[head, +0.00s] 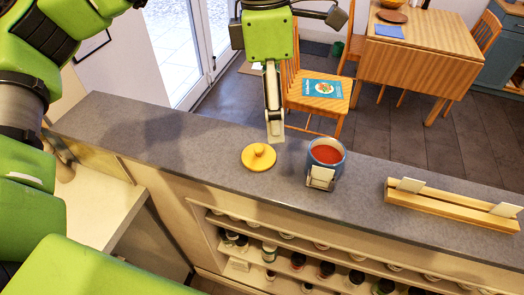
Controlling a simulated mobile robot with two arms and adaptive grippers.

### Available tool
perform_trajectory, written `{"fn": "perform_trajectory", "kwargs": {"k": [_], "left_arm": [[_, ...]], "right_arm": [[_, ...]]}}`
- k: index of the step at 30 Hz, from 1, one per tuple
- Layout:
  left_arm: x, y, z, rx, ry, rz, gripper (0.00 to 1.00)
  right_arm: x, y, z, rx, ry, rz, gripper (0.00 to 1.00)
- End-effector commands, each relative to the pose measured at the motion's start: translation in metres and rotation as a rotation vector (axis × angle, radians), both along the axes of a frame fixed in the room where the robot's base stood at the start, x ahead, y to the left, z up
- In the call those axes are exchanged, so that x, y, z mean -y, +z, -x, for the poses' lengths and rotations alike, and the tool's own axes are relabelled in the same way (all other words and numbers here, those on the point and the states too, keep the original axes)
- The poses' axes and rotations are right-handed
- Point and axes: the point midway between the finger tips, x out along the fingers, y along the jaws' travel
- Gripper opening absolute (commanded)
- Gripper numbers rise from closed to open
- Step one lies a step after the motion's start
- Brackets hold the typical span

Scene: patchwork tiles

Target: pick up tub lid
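The tub lid is a round yellow disc with a knob (258,158), lying flat on the grey counter. To its right stands a blue-grey tub (326,156) with red contents and a small blank card on its front. My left gripper (275,131) points down just behind and slightly right of the lid, apart from it. Its fingers are seen edge-on, so their opening is hidden; nothing shows held in it. My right gripper is not in view.
The narrow grey counter (190,137) is clear left of the lid. A wooden rack with white cards (450,205) lies at right. Shelves with jars (325,268) are below the near edge. Beyond the counter stand a chair with a blue book (323,88) and a wooden table (420,62).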

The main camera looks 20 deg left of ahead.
Motion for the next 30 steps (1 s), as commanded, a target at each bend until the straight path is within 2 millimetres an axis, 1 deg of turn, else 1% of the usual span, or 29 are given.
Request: {"fn": "perform_trajectory", "kwargs": {"k": [1, 3, 6, 8, 15, 18, 23, 26, 30], "left_arm": [[-0.014, 0.005, -0.004, 0.02, 0.017, -0.046, 0.72], [-0.028, 0.01, -0.007, 0.033, 0.035, -0.089, 0.72], [-0.036, 0.007, -0.009, 0.037, 0.044, -0.115, 0.72], [-0.036, -0.002, -0.008, 0.034, 0.043, -0.117, 0.72], [-0.035, -0.048, -0.007, 0.034, 0.04, -0.113, 0.72], [-0.034, -0.062, -0.008, 0.035, 0.04, -0.113, 0.72], [-0.034, -0.073, -0.008, 0.036, 0.04, -0.111, 0.72], [-0.033, -0.08, -0.008, 0.034, 0.04, -0.111, 0.72], [-0.032, -0.097, -0.008, 0.032, 0.039, -0.112, 0.72]], "right_arm": [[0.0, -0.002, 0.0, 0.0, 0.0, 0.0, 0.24], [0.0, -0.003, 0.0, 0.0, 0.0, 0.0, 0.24], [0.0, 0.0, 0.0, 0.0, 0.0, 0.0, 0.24], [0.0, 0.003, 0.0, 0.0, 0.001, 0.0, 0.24], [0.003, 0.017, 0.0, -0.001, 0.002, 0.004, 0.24], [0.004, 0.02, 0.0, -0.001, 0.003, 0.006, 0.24], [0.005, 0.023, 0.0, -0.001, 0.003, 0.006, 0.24], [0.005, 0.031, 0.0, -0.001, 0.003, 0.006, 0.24], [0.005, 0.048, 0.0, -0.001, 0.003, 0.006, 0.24]]}}
